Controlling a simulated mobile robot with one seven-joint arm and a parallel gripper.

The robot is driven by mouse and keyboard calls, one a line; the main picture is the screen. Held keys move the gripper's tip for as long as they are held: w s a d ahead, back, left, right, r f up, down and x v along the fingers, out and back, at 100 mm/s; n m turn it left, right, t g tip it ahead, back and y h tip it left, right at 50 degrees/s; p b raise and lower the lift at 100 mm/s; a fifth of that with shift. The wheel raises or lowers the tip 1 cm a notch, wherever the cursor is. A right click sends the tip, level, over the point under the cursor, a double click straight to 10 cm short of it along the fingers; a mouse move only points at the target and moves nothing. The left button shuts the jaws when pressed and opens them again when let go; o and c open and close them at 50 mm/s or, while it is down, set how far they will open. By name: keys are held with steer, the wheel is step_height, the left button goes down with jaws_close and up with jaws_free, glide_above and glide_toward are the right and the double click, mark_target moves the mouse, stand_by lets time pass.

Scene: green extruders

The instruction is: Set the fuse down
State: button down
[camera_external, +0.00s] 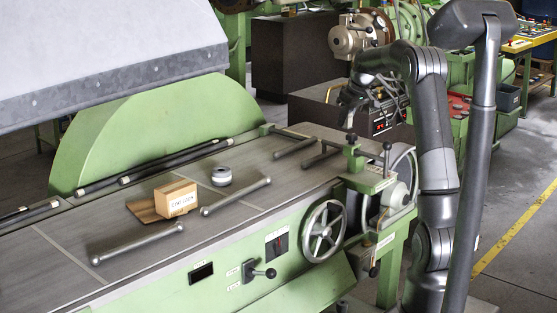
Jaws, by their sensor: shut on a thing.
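My gripper (345,101) hangs from my arm, above the right end of the green machine's bed and to the right of the things on it. It is shut on the fuse, but the fuse is too small and dark here to make out against the fingers and the dark background. The flat grey bed (225,205) of the machine lies below and to the left of my gripper.
A round grey-and-white thing (221,177) stands nearby. Metal bar handles (137,244) rise from the bed. A knobbed lever (387,158) stands at its right end. Bare bed lies between them.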

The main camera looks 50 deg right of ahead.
steer(key=shift+s, duration=0.1)
glide_above(307, 161)
steer(key=s, duration=0.1)
step_height(307, 161, down, 7)
steer(key=shift+s+f, duration=0.1)
steer(key=shift+f, duration=1.8)
steer(key=shift+f, duration=0.1)
steer(key=shift+f, duration=0.35)
steer(key=shift+f, duration=0.15)
steer(key=c, duration=1.2)
jaws_free()
